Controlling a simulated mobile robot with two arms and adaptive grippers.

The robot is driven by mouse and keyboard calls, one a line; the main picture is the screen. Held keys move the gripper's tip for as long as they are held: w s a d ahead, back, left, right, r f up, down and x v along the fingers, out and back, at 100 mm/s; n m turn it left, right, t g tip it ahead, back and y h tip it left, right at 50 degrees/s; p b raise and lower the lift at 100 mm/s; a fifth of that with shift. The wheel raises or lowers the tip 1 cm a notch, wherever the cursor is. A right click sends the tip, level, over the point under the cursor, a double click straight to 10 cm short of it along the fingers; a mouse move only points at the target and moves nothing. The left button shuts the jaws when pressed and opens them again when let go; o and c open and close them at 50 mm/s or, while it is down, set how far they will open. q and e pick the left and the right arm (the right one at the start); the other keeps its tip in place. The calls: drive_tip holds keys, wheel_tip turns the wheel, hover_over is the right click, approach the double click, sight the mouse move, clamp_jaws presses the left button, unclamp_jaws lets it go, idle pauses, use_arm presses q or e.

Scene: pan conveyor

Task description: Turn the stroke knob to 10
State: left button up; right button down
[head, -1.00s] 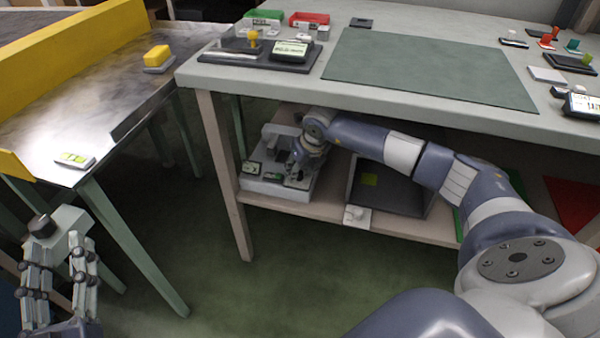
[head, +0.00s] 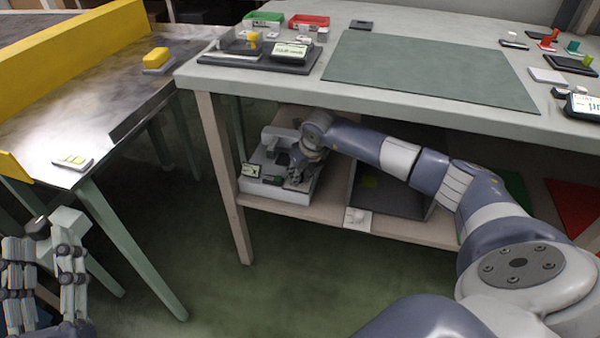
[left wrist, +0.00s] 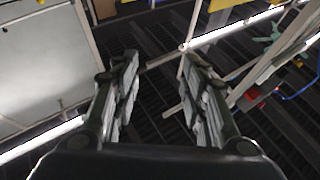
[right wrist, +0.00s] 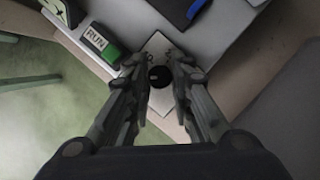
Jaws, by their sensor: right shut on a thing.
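The stroke knob (right wrist: 159,77) is a small black round knob on a pale dial plate (right wrist: 158,48), seen in the right wrist view with part of a printed number beside it. My right gripper (right wrist: 161,84) is shut on the knob, one finger on each side. In the head view my right gripper (head: 302,172) reaches under the table to the grey machine (head: 275,187) on the lower shelf, and the knob is hidden there. My left gripper (head: 45,262) is open and empty at the lower left; the left wrist view shows its fingers (left wrist: 158,75) apart.
A green RUN switch (right wrist: 101,42) sits beside the dial plate. The tabletop (head: 300,85) is close above my right arm. A conveyor with a yellow wall (head: 70,55) stands left.

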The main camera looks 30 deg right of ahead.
use_arm(q)
drive_tip(key=shift+w, duration=0.1)
use_arm(e)
drive_tip(key=m+p, duration=0.1)
drive_tip(key=m+h, duration=0.1)
drive_tip(key=m, duration=0.1)
drive_tip(key=shift+a+r+p, duration=0.15)
drive_tip(key=shift+a+p, duration=0.05)
drive_tip(key=shift+p, duration=0.2)
drive_tip(key=m, duration=0.2)
drive_tip(key=m+g+h+p, duration=0.1)
drive_tip(key=m, duration=0.1)
drive_tip(key=shift+w+m+h, duration=0.15)
drive_tip(key=shift+m+h, duration=0.15)
drive_tip(key=shift+a+m+g, duration=0.1)
drive_tip(key=shift+m+g, duration=0.3)
drive_tip(key=shift+m, duration=0.4)
use_arm(q)
wheel_tip(320, 180, down, 15)
drive_tip(key=a+g+y, duration=0.2)
drive_tip(key=g+y, duration=0.1)
drive_tip(key=g, duration=0.5)
drive_tip(key=shift+g, duration=0.4)
use_arm(e)
drive_tip(key=shift+m+g+h, duration=0.4)
drive_tip(key=shift+m+h, duration=0.1)
drive_tip(key=shift+m, duration=0.8)
use_arm(q)
drive_tip(key=shift+f, duration=0.1)
